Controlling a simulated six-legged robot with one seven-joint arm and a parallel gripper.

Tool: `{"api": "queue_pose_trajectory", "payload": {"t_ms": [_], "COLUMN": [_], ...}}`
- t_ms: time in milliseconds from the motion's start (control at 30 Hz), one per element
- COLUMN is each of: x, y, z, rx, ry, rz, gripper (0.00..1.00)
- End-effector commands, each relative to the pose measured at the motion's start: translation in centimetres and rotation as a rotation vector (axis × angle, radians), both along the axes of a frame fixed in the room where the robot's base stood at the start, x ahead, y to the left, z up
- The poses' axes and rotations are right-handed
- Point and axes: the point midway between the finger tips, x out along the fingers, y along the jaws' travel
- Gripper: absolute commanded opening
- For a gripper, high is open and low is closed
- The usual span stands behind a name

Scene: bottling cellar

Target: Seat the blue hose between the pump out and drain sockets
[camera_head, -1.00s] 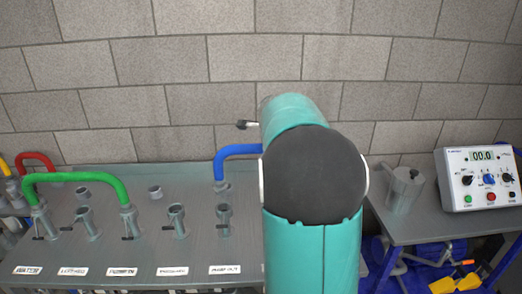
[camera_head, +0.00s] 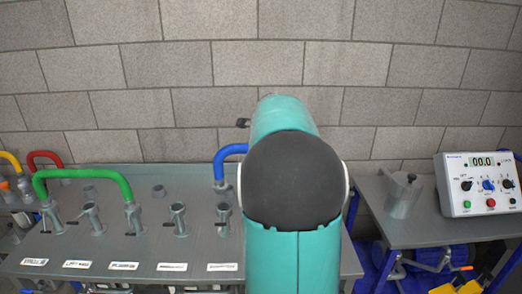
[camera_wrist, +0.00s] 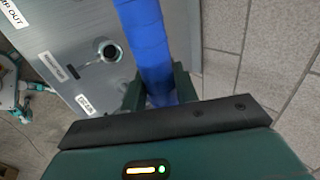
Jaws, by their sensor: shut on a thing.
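The blue hose (camera_head: 231,150) arches at the back of the bench in the head view. Its left end comes down at a back-row socket (camera_head: 220,187); I cannot tell whether it is fully seated. Its right part is hidden behind my arm. In the wrist view my gripper (camera_wrist: 160,92) is shut on the blue hose (camera_wrist: 146,38). An open socket (camera_wrist: 110,51) shows left of the hose there. The drain label (camera_wrist: 86,104) and part of the pump out label (camera_wrist: 9,12) also show. The socket beneath the held part is hidden.
A green hose (camera_head: 82,174) bridges two sockets at the left, with red (camera_head: 45,155) and yellow (camera_head: 10,158) hoses beyond it. A metal jug (camera_head: 403,194) and a control box (camera_head: 480,184) stand on a right-hand table. A block wall is close behind the bench.

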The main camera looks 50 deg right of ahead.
Motion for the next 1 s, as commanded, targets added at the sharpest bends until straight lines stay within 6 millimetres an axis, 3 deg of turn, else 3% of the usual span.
{"api": "queue_pose_trajectory", "payload": {"t_ms": [367, 1000], "x": [-1.1, -1.1], "y": [-1.1, -0.9], "z": [-0.1, -3.8], "rx": [-0.003, -0.003], "ry": [-0.002, -0.002], "rz": [-0.024, -0.021], "gripper": [0.07, 0.07]}}
